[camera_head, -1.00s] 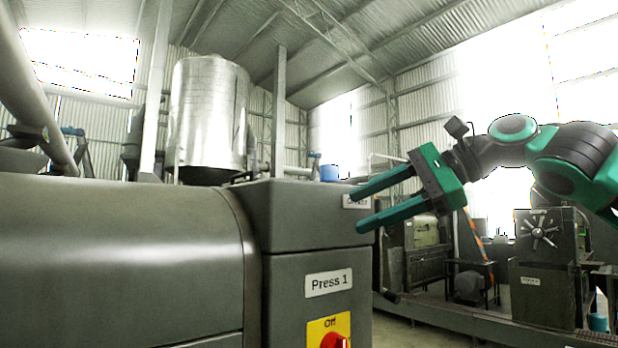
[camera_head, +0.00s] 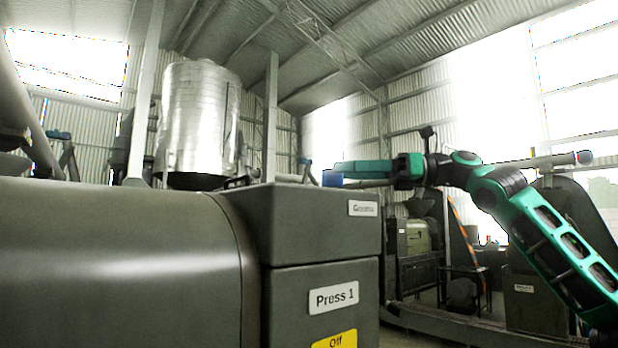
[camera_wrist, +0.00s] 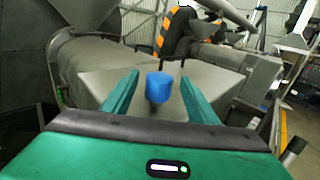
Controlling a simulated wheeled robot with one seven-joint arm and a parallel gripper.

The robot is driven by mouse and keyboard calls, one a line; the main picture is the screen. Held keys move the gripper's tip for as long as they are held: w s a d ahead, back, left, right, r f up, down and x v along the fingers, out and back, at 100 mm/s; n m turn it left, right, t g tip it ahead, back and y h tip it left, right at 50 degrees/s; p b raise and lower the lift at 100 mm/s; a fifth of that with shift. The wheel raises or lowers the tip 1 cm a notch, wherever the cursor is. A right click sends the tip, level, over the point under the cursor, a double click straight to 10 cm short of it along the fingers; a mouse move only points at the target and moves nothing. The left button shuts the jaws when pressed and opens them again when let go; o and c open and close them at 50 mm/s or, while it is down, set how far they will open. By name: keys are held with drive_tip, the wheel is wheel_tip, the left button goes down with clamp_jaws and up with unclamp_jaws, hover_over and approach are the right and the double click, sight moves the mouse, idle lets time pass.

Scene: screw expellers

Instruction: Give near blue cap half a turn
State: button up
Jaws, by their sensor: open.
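The near blue cap (camera_wrist: 158,88) sits on top of the dark grey box of Press 1 (camera_head: 312,225). In the wrist view it lies between the two green fingers of my gripper (camera_wrist: 160,90), with a gap on each side. In the head view the cap (camera_head: 332,178) shows as a small blue patch at the fingertips of my gripper (camera_head: 332,172), partly hidden by a finger. My gripper is open and level, pointing left over the box top. I cannot tell whether a finger touches the cap.
A large metal tank (camera_head: 198,120) stands behind the press. The rounded press housing (camera_head: 120,270) fills the lower left. Another machine (camera_head: 415,240) stands at the back right. An orange and black striped part (camera_wrist: 172,32) shows beyond the cap in the wrist view.

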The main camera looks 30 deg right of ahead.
drive_tip(key=x, duration=0.7)
drive_tip(key=shift+w+a, duration=0.15)
drive_tip(key=c, duration=1)
